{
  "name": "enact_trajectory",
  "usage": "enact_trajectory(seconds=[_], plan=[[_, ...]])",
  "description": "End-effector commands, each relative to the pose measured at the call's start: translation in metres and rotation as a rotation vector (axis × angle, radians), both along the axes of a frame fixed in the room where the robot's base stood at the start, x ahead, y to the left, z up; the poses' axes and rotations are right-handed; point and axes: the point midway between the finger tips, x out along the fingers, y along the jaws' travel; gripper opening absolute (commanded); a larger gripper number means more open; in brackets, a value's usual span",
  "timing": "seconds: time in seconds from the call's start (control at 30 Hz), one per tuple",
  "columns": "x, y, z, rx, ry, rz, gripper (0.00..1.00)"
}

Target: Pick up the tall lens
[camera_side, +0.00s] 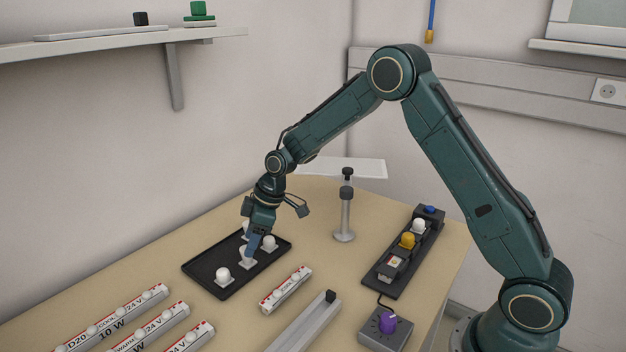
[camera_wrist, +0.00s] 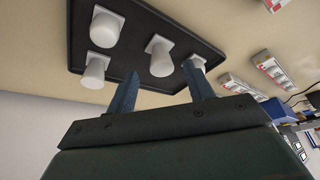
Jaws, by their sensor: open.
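Several white lenses with square bases stand on the black tray (camera_side: 208,281). I cannot tell for sure which is the tall lens. In the wrist view, one lens (camera_wrist: 160,66) appears between the open fingertips of my gripper (camera_wrist: 160,76), just beyond them. Another lens (camera_wrist: 196,63) is beside the right finger, partly hidden. Two more lenses (camera_wrist: 104,30) and (camera_wrist: 95,70) are to the left. In the side view, my gripper (camera_side: 252,248) is low over the tray and hides part of a lens (camera_side: 247,261). A lens (camera_side: 222,275) stands at the front left, another (camera_side: 268,242) to the right.
White labelled lamp modules (camera_side: 287,290) lie in front of the tray. A metal rail (camera_side: 305,325) and a box with a purple knob (camera_side: 385,328) are nearer the front. A dark panel with coloured buttons (camera_side: 403,255) and a metal post (camera_side: 345,215) stand to the right.

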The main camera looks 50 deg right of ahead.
Motion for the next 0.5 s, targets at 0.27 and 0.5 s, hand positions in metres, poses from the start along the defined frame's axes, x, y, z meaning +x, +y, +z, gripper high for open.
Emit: enact_trajectory(seconds=[0.27, 0.5], plan=[[0.007, 0.011, -0.029, 0.001, 0.003, 0.001, 0.52], [0.01, 0.013, -0.036, 0.0, 0.0, 0.0, 0.52]])
